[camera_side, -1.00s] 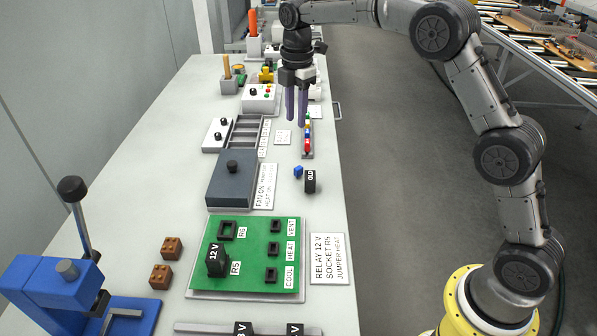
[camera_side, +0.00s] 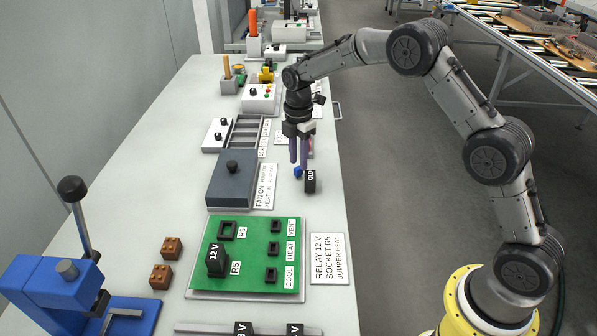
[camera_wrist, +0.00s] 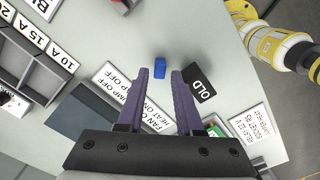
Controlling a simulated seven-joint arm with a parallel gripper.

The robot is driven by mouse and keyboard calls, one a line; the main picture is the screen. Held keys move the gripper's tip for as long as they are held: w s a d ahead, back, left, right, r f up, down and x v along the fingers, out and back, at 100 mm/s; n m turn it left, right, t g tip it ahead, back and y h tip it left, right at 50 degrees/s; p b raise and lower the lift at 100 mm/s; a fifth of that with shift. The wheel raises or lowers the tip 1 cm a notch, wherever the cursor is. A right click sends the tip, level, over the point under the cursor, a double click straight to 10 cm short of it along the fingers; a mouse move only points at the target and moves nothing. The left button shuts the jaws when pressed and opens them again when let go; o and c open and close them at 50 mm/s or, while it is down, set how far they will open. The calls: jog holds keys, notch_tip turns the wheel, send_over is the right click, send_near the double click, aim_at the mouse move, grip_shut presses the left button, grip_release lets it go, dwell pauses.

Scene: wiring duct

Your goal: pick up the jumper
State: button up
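The jumper is a small blue block (camera_side: 298,172) on the bench. In the wrist view the jumper (camera_wrist: 159,67) lies in line with the gap between my fingertips. My gripper (camera_side: 299,165) is open, pointing down, with its purple fingertips close over the jumper; the exact height is hard to tell. The wrist view shows my gripper (camera_wrist: 160,74) empty, with clear space on both sides of the jumper. In the side view the fingers partly cover the jumper. The green board (camera_side: 255,225) has sockets labelled VENT, HEAT and COOL.
A black block marked OLD (camera_side: 310,182) stands right beside the jumper, close to my right finger in the wrist view. A dark grey box (camera_side: 232,180) with a knob and its label card (camera_side: 265,188) lie to the left. Bare bench lies between the jumper and the green board.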

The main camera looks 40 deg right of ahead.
notch_tip(320, 180, down, 2)
jog(key=shift+f, duration=0.1)
grip_shut()
dwell(0.5)
